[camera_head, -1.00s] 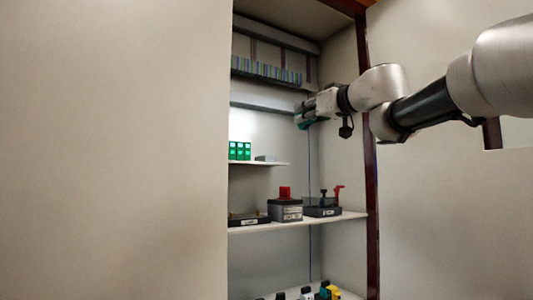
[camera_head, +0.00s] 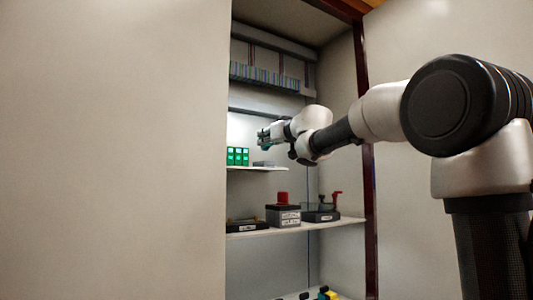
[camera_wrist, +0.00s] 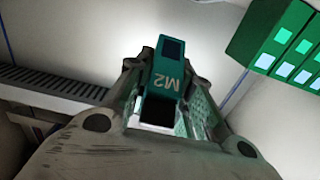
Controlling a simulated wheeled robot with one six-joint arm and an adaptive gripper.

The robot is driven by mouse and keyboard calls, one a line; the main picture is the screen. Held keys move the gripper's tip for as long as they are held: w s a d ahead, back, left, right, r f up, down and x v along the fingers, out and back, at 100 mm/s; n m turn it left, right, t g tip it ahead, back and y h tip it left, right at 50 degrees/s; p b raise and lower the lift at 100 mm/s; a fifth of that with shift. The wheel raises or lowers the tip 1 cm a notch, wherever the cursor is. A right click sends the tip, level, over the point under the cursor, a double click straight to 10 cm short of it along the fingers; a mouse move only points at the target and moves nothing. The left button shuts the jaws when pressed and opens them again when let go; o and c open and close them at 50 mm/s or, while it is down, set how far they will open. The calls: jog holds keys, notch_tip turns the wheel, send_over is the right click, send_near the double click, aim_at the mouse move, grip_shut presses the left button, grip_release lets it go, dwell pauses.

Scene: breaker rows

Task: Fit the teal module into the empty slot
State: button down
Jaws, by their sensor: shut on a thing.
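My gripper (camera_head: 264,137) is inside the cabinet, just above and right of the green modules. In the wrist view my gripper (camera_wrist: 165,110) is shut on the teal module (camera_wrist: 168,75), which is marked "M2" and has a dark window at its far end. In the head view the held module is small and mostly hidden by the gripper. A row of breaker modules (camera_head: 264,75) runs along a rail on the upper back wall. I cannot make out the empty slot in either view.
Green modules (camera_head: 238,156) stand on the upper shelf (camera_head: 262,168), and also show in the wrist view (camera_wrist: 280,45). A grey box with a red top (camera_head: 283,212) and dark devices (camera_head: 321,214) stand on the lower shelf. The cabinet's right edge (camera_head: 363,140) is beside my arm.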

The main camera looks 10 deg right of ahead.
jog(key=shift+f, duration=2.25)
jog(key=shift+w+f, duration=0.1)
jog(key=shift+w, duration=0.15)
jog(key=shift+f, duration=0.15)
jog(key=c, duration=1.3)
grip_release()
jog(key=shift+f, duration=0.1)
jog(key=shift+o, duration=0.2)
